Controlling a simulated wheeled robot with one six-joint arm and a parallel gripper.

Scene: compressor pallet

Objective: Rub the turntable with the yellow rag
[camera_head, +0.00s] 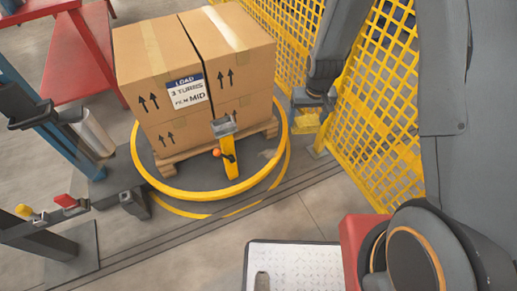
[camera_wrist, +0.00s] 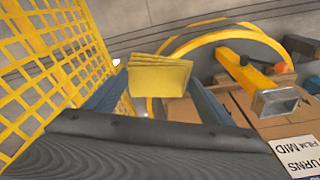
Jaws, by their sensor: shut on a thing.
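The turntable (camera_head: 205,194) is a grey disc with a yellow rim, on the floor in the middle of the head view. Its rim also shows at the top of the wrist view (camera_wrist: 222,32). My gripper (camera_head: 312,100) is beside the turntable's right edge, near the fence. In the wrist view its two fingers are shut on the folded yellow rag (camera_wrist: 160,77), which sticks out ahead of them. In the head view a yellow patch below the gripper looks like the rag (camera_head: 305,122). I cannot tell whether the rag touches the turntable.
Stacked cartons (camera_head: 190,75) on a wooden pallet (camera_head: 190,155) cover most of the disc. A yellow post (camera_head: 228,158) with an orange knob stands at the front. Yellow mesh fence (camera_head: 375,95) rises close on the right. A blue column (camera_head: 60,130) stands left.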

